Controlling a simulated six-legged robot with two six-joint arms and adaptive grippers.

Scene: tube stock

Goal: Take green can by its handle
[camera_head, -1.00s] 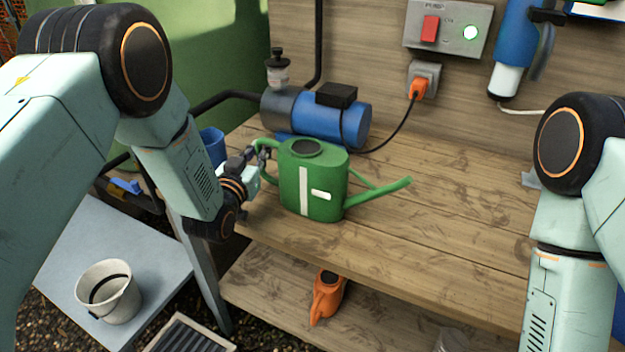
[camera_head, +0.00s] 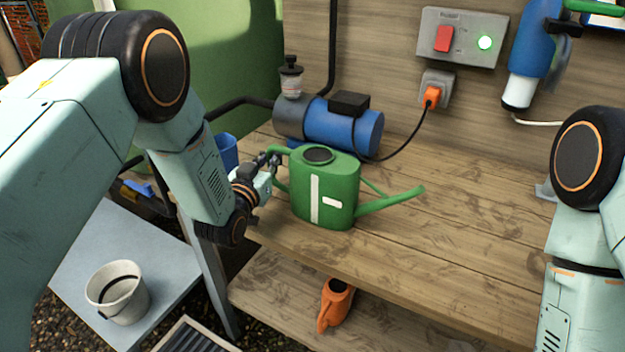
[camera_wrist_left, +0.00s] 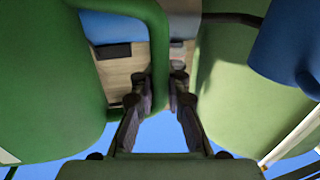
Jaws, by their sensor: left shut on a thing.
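The green can (camera_head: 325,188) is a watering can with a white mark on its side. It stands upright on the wooden bench, its spout pointing right. Its handle is on the left side, and in the left wrist view the green handle (camera_wrist_left: 159,50) runs down between the fingers. My left gripper (camera_head: 270,163) is shut on that handle; it also shows in the left wrist view (camera_wrist_left: 160,100). The can's body fills the left of the wrist view. My right arm shows at the right edge, but its gripper is out of view.
A blue pump (camera_head: 342,127) stands behind the can, with a black cable to an orange plug (camera_head: 432,96). A blue cup (camera_head: 227,152) is behind my left forearm. An orange watering can (camera_head: 336,304) sits on the lower shelf. The bench right of the spout is clear.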

